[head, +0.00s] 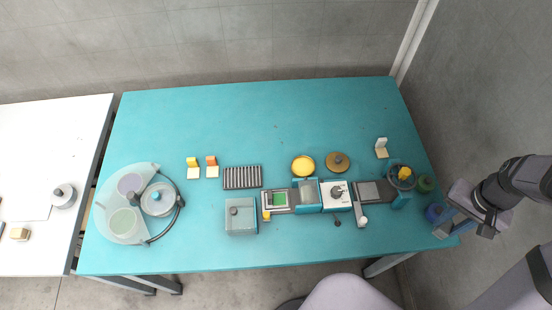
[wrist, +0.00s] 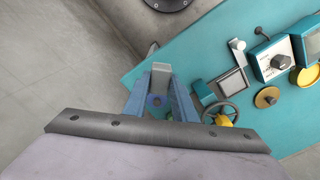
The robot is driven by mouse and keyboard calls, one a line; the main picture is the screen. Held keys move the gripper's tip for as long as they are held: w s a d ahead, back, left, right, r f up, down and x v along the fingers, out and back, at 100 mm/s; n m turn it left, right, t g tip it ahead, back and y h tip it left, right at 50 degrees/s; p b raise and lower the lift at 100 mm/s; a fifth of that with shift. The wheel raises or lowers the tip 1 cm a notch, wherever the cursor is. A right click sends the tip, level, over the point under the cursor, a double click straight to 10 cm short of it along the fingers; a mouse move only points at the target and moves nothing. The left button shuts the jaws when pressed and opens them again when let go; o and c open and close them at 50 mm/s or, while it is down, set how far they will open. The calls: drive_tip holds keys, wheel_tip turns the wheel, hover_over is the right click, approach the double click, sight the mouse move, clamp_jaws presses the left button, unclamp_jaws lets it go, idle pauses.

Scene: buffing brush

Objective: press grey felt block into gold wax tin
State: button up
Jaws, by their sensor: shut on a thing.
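My gripper (wrist: 160,88) is shut on a grey block (wrist: 161,75), which shows between its blue-grey fingers in the wrist view; it looks like the felt block. In the head view my gripper (head: 446,226) is at the table's right end, beside a blue round pot (head: 434,211). A yellow-gold round tin (head: 303,166) lies flat near the middle of the table, well left of my gripper. A brown-gold disc with a dark knob (head: 337,161) lies to its right. I cannot tell for sure which of the two is the wax tin.
A handwheel with a yellow piece (head: 402,176) and a green pot (head: 426,184) stand near my gripper. A row of devices with a white dial box (head: 336,195) runs along the front. A clear turntable (head: 126,205) is at left. The teal table's back (head: 250,120) is clear.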

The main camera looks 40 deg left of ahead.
drive_tip(key=w+a+f+n+p, duration=0.15)
drive_tip(key=a+n, duration=0.45)
drive_tip(key=a, duration=2.5)
drive_tip(key=s+a+n, duration=0.3)
drive_tip(key=s+a, duration=0.1)
drive_tip(key=a, duration=0.7)
drive_tip(key=shift+s+f+p, duration=0.4)
drive_tip(key=shift+p, duration=0.05)
drive_tip(key=shift+f, duration=0.1)
drive_tip(key=shift+f+b, duration=1.95)
drive_tip(key=shift+f, duration=0.9)
drive_tip(key=shift+f+b, duration=0.35)
drive_tip(key=shift+f, duration=0.25)
drive_tip(key=shift+r, duration=0.15)
